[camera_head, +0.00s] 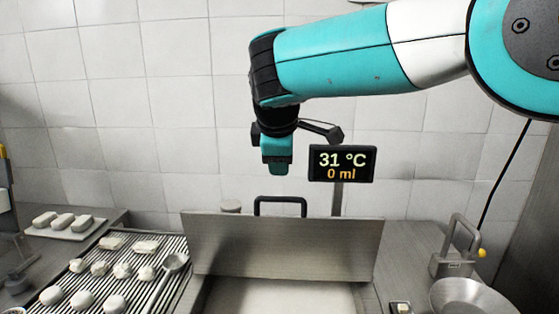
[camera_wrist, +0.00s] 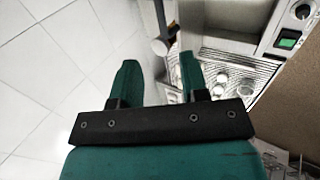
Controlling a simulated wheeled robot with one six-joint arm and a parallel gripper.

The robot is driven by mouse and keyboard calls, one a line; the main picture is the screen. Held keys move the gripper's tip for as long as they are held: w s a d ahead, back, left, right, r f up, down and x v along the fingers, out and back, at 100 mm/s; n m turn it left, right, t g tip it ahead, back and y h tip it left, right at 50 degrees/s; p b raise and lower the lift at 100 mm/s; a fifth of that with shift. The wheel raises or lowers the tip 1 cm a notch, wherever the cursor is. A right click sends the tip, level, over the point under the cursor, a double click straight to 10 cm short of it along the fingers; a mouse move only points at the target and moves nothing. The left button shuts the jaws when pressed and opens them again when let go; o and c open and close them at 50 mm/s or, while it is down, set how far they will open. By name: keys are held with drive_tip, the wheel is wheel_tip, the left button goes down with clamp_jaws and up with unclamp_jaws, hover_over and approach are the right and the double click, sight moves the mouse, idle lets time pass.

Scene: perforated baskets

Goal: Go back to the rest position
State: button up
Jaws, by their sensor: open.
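My gripper (camera_head: 276,163) hangs from my teal arm in the upper middle of the head view, in front of the tiled wall. It is above the upright steel panel and clear of everything. In the wrist view its two teal fingers stand apart with nothing between them (camera_wrist: 158,65). The head view shows the gripper nearly side-on, so its gap is hidden there.
A steel panel (camera_head: 285,245) stands over a pale basin. A display (camera_head: 342,163) reads 31 °C and 0 ml. A ribbed rack (camera_head: 135,270) with several white pieces and a ladle (camera_head: 172,266) lies left. A metal bowl (camera_head: 468,297) sits right.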

drive_tip(key=shift+r, duration=0.1)
drive_tip(key=s+d+f+m+g+y+b, duration=0.25)
drive_tip(key=s+d+f+m, duration=0.25)
drive_tip(key=s+d, duration=0.65)
drive_tip(key=s+d+f+m+g+y, duration=0.1)
drive_tip(key=s+f+m+g, duration=0.1)
drive_tip(key=s, duration=0.8)
drive_tip(key=s+d+f+m+g+y+b, duration=0.1)
drive_tip(key=s+f, duration=0.4)
drive_tip(key=s, duration=0.6)
drive_tip(key=shift+d+m+g, duration=0.3)
drive_tip(key=shift+m+g, duration=0.15)
drive_tip(key=shift+m, duration=0.65)
